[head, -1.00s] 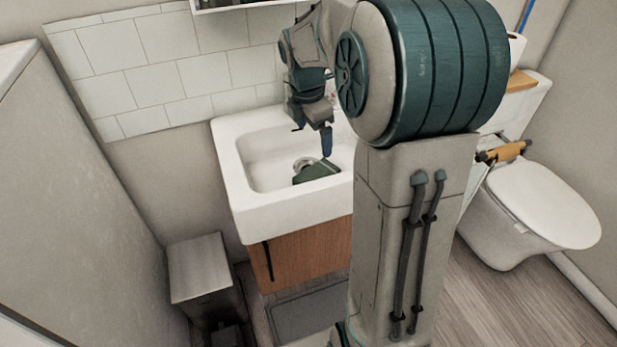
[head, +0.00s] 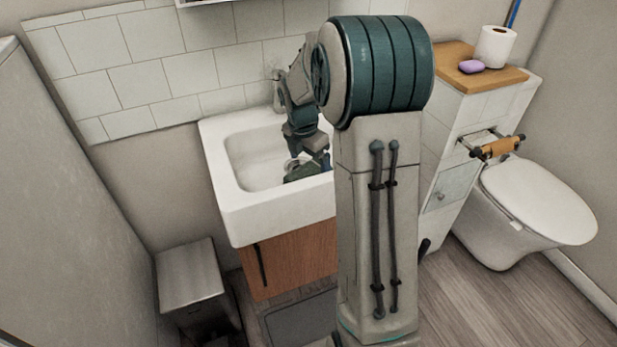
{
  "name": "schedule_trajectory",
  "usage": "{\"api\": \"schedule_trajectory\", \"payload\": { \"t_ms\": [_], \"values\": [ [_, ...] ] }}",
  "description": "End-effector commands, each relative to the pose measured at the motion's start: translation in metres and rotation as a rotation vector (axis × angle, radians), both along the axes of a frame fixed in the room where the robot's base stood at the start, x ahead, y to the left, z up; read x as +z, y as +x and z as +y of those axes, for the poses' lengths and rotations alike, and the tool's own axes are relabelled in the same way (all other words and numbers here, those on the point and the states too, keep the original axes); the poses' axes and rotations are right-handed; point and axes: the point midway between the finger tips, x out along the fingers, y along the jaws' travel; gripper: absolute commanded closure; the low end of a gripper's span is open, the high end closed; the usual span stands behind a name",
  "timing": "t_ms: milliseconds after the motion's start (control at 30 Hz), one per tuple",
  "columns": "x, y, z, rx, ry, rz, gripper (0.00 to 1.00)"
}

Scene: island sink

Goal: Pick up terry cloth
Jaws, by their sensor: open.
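The dark green terry cloth (head: 300,174) lies in the white sink (head: 228,190), near the drain and toward the basin's front right. Only part of it shows, as my arm column and gripper cover its right side. My gripper (head: 324,164) points down into the basin right at the cloth, with a blue fingertip showing at its right. It is open. I cannot tell whether the fingers touch the cloth or are around it.
The sink's rim and walls surround my gripper, and a tap (head: 278,92) stands behind. A wooden cabinet (head: 300,258) is below. A metal bin (head: 188,275) stands at left. At right are a toilet (head: 535,205), purple soap (head: 471,67) and a paper roll (head: 495,46).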

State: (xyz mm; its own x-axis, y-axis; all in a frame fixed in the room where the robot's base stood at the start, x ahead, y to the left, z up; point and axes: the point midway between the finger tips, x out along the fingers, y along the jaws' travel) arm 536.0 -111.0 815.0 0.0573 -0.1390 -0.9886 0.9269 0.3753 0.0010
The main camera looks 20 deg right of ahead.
Motion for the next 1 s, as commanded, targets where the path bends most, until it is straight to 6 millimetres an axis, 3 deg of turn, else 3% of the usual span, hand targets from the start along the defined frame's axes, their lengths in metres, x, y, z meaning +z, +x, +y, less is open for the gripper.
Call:
{"api": "schedule_trajectory", "payload": {
  "t_ms": [267,533,700,800,1000],
  "values": [
    [-0.042,0.002,0.001,-0.001,0.0,0.004,0.06],
    [-0.046,0.004,0.0,0.0,0.001,0.0,0.06],
    [-0.046,0.003,0.0,0.0,0.001,0.0,0.54],
    [-0.046,0.004,0.0,0.0,0.001,0.0,0.58],
    [-0.044,0.004,0.0,-0.001,0.0,0.0,0.58]
  ]
}}
